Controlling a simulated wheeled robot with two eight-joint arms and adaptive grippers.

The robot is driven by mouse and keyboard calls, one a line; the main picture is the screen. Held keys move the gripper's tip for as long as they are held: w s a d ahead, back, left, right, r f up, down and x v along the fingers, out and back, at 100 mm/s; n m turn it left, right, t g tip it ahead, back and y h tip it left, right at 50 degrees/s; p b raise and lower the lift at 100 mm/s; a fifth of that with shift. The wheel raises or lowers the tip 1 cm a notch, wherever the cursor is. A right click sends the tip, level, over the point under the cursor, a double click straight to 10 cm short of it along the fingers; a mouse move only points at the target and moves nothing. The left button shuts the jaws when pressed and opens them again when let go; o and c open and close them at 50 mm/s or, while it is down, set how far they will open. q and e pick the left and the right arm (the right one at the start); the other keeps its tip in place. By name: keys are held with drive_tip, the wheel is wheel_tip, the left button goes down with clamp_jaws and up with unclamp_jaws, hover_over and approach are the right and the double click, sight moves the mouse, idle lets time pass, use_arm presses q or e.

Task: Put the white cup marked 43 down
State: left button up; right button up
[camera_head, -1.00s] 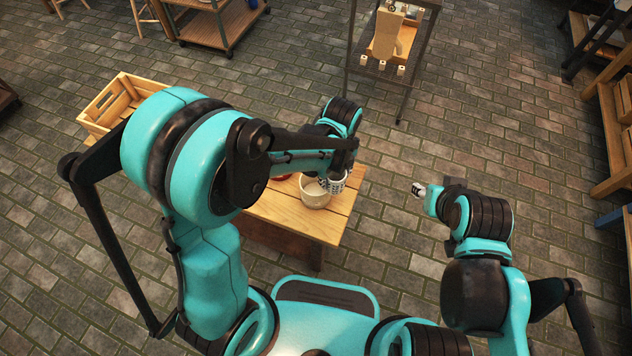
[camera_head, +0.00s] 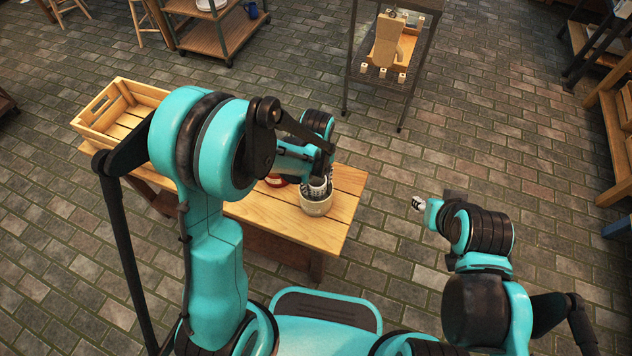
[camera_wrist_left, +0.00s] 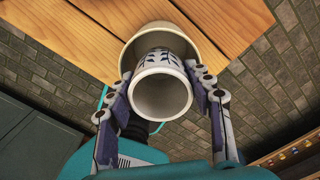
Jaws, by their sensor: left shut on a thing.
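My left gripper (camera_wrist_left: 166,103) is shut on a white cup (camera_wrist_left: 161,97) with a dark leaf-like pattern; no number can be read on it. In the left wrist view the cup's open mouth faces the camera, between the two fingers. A cream bowl (camera_wrist_left: 133,50) shows behind the cup. In the head view the patterned cup (camera_head: 318,184) is at the opening of the cream bowl (camera_head: 316,208), which stands on the wooden table. I cannot tell whether cup and bowl touch. My right gripper (camera_head: 418,204) is off to the right, away from the table, too small to read.
The wooden table (camera_head: 290,230) has bare planks in front of and right of the bowl. A red thing (camera_head: 275,181) is partly hidden behind my left arm. A wooden crate (camera_head: 118,112) sits at the table's left end. A shelf stand (camera_head: 375,78) stands beyond.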

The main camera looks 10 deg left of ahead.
use_arm(q)
drive_tip(key=shift+f+b, duration=0.65)
drive_tip(key=o, duration=1.4)
drive_tip(key=shift+o, duration=0.2)
